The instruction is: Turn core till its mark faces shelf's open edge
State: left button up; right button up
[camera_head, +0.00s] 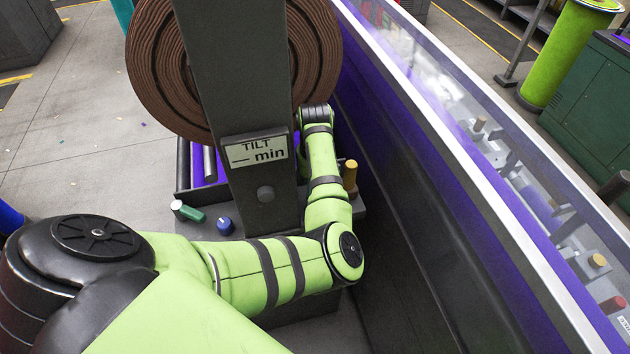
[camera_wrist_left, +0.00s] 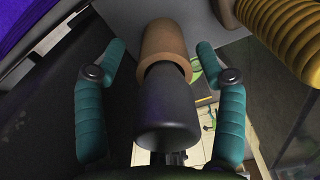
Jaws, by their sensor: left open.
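In the left wrist view, a brown tube (camera_wrist_left: 163,45), perhaps the core, stands out from a pale grey surface. A dark smooth cylinder (camera_wrist_left: 168,110) lies in front of it, its end toward the camera. My left gripper (camera_wrist_left: 160,75) is open, with one teal finger on each side of them and visible gaps between. No mark shows on the tube. My right gripper is not in view.
A long dark-and-purple wall (camera_head: 440,200) bounds the right.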

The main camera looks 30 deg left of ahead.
pick_arm(q)
jog(key=shift+w+d+f, duration=0.1)
jog(key=shift+w+d, duration=0.05)
jog(key=shift+w, duration=0.1)
jog(key=c, duration=1.1)
jog(key=shift+c, duration=0.3)
jog(key=shift+r, duration=0.2)
jog(key=o, duration=1)
jog(key=shift+o, duration=0.8)
jog(key=shift+f, duration=0.1)
notch_tip(320, 180, up, 8)
jog(key=shift+f, duration=0.2)
